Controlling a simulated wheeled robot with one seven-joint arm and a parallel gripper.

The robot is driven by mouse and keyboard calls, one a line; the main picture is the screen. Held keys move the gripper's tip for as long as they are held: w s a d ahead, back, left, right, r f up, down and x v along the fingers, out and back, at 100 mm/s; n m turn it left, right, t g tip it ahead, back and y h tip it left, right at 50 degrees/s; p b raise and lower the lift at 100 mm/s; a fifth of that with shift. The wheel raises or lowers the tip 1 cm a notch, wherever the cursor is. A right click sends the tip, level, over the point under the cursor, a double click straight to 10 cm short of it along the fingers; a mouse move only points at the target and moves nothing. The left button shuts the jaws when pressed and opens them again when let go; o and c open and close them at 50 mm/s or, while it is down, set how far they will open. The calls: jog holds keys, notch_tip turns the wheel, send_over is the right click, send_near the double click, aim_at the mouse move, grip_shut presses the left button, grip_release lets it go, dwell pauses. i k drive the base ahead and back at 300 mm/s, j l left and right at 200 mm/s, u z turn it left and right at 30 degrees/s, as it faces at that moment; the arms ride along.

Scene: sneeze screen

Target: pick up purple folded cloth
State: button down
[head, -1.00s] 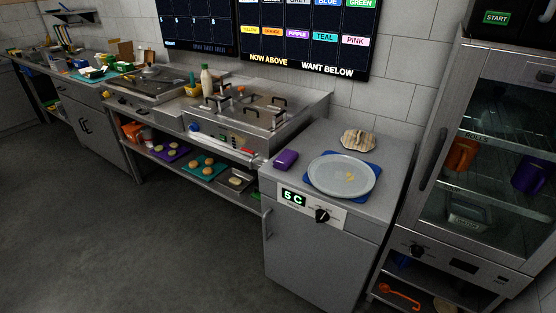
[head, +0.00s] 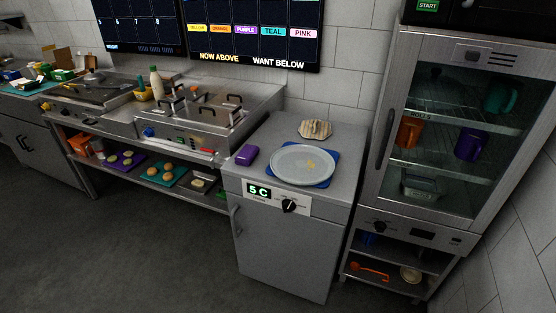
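The purple folded cloth (head: 247,154) lies on the left part of the top of the grey cabinet (head: 346,146), near its front left edge. It is a small rounded block shape. A pale round plate (head: 303,164) on a blue mat (head: 329,172) is just to its right, apart from it. My gripper is not in the head view, so its state does not show.
A tan ridged item (head: 315,129) lies behind the plate. A fryer-like counter (head: 200,132) stands to the left, with a shelf of trays below. A glass-door cabinet (head: 455,130) stands to the right. Bare floor (head: 130,255) lies in front.

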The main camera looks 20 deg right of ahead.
aim_at(247, 154)
jog(key=z, duration=0.25)
jog(key=i+j+z, duration=0.15)
jog(key=i+z, duration=0.25)
jog(key=i+j+z, duration=0.15)
jog(key=z, duration=0.2)
jog(key=i+j+z, duration=0.1)
jog(key=i+j, duration=0.15)
jog(key=i+j+z, duration=0.1)
jog(key=i+j, duration=0.15)
jog(key=j, duration=0.25)
jog(key=i+j, duration=0.25)
jog(key=j, duration=0.15)
jog(key=i+j+z, duration=0.15)
jog(key=j, duration=0.25)
jog(key=l+u, duration=0.1)
jog(key=l, duration=0.1)
